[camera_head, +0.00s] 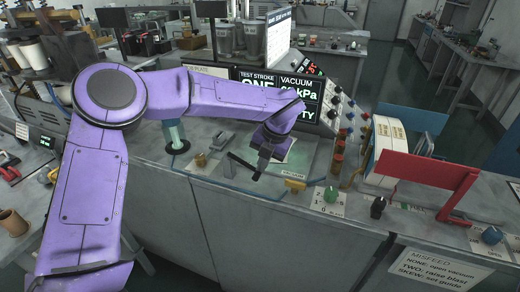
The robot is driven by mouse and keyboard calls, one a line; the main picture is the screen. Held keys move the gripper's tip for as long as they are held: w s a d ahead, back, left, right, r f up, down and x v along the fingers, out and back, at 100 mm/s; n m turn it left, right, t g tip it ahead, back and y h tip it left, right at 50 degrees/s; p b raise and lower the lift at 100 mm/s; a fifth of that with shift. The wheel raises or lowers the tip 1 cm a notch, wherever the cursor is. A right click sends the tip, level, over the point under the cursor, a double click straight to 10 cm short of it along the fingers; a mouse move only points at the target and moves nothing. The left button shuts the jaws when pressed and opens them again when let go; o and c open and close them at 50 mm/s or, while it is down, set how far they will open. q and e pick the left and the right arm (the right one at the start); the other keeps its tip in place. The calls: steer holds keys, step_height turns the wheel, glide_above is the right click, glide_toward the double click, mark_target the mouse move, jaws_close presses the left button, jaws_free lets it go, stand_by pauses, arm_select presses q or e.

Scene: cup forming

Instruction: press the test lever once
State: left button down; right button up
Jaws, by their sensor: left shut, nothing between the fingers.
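My left arm comes in from the left and reaches over the machine bench. No part is clearly labelled as the test lever. A red bar on a red stand (443,182) stands at the right, well away from my gripper. A small tan fitting (201,159) sits on the bench left of my gripper. The display (300,95) behind reads "TEST STROKE ONE" and "VACUUM"; my arm covers part of it. My right gripper is not in view.
A green knob (331,194) and a black knob (378,206) stand along the front edge. White upright packs (388,150) stand behind the red bar. A "MISFEED" sign (437,268) is on the front.

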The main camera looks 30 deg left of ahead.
arm_select(q)
steer(key=shift+s, duration=0.1)
steer(key=p+v, duration=0.1)
steer(key=v, duration=1.3)
steer(key=shift+a, duration=0.4)
steer(key=shift+r, duration=0.1)
